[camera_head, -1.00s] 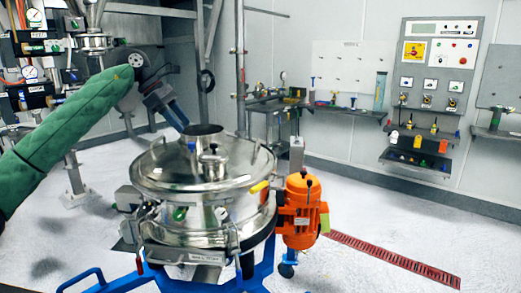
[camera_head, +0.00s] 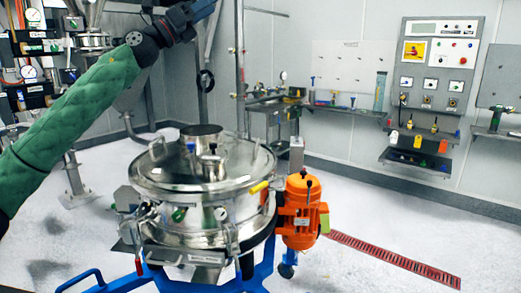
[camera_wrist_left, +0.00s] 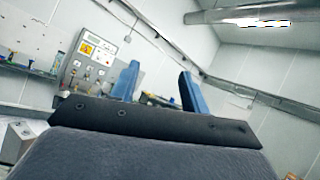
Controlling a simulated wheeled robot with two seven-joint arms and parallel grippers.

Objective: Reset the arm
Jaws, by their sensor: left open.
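My left arm, in a green sleeve, comes in from the left in the head view. My left gripper (camera_head: 203,8) is raised at the top of the head view, above and apart from the sifter, with its tip near the upper edge. In the left wrist view its two blue fingers (camera_wrist_left: 160,85) stand well apart with nothing between them. The steel powder sifter (camera_head: 205,175) stands upright on a blue wheeled frame (camera_head: 160,277), its domed lid on and a short open inlet on top. My right gripper is not in view.
An orange motor (camera_head: 301,212) is at the sifter's right side. A steel pole (camera_head: 240,70) rises behind it. Pipes and gauges stand at the left. A control panel (camera_head: 437,70) and shelves are on the right wall.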

